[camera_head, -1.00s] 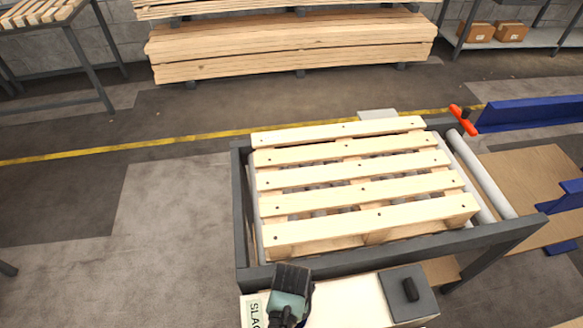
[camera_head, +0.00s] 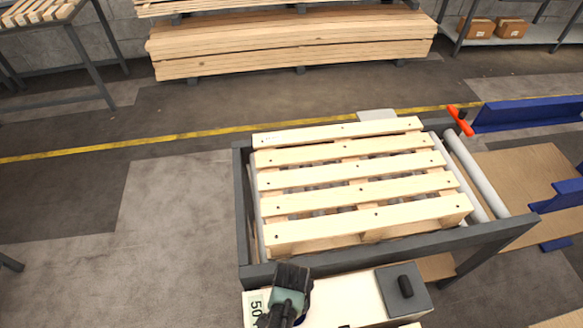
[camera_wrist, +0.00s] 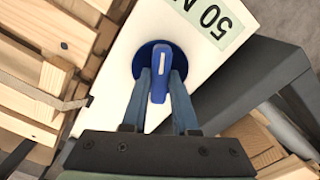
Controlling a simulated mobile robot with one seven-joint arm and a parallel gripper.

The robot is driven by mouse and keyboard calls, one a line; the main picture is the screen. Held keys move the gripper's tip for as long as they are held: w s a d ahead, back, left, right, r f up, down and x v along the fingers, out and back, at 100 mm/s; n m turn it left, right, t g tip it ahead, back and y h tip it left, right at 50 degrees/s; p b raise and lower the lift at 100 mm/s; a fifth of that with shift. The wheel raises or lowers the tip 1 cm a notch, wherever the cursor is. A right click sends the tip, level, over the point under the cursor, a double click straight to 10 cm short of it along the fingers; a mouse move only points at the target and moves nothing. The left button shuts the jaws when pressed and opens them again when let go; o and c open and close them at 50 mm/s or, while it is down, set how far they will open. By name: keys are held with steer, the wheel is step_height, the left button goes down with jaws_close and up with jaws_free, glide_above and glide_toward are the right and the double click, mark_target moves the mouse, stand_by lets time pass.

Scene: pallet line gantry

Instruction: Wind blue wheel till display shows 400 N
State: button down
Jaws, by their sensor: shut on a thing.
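The blue wheel (camera_wrist: 148,55) is a round blue disc with a raised grip bar marked by a white line. It sits on a pale panel (camera_wrist: 118,98) in the wrist view. My gripper (camera_wrist: 160,80) has its two fingers closed on either side of the grip bar. The display (camera_wrist: 208,22) beside the wheel reads 50 N, upside down in the wrist view.
A wooden pallet (camera_head: 360,187) lies on a dark frame (camera_head: 245,225) with rollers (camera_head: 478,175). A grey block with a black handle (camera_head: 405,286) sits right of my gripper. A red-handled part (camera_head: 460,120) stands at the frame's far right corner.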

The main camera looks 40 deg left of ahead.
stand_by(0.5)
steer(key=c, duration=0.7)
jaws_free()
steer(key=shift+r, duration=0.1)
step_height(320, 180, up, 13)
steer(key=shift+f+p, duration=0.1)
steer(key=shift+p, duration=0.5)
steer(key=shift+w, duration=0.15)
